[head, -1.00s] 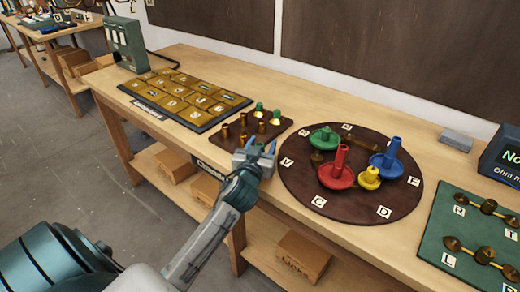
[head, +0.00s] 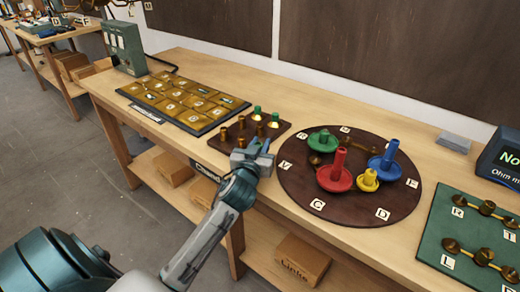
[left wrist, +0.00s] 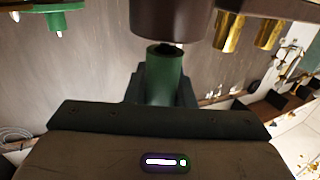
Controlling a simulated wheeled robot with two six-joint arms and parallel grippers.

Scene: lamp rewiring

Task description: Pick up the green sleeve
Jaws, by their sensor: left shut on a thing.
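My left gripper (head: 254,153) is shut at the front right edge of the small brown peg board (head: 228,146). In the left wrist view a green sleeve (left wrist: 164,68), a hollow upright tube, sits between the fingers (left wrist: 163,92). A dark brown part (left wrist: 168,18) is just beyond its open end; I cannot tell whether they touch. In the head view the held sleeve is hidden by the gripper. Two more green-topped pieces (head: 257,112) (head: 275,119) stand at the board's back edge. My right gripper is not in view.
A round brown board (head: 340,209) with green, red, yellow and blue flanged pieces lies close to the right of the gripper. A tray of brass tiles (head: 184,101) is to the left. A green board with brass terminals (head: 468,232) lies far right.

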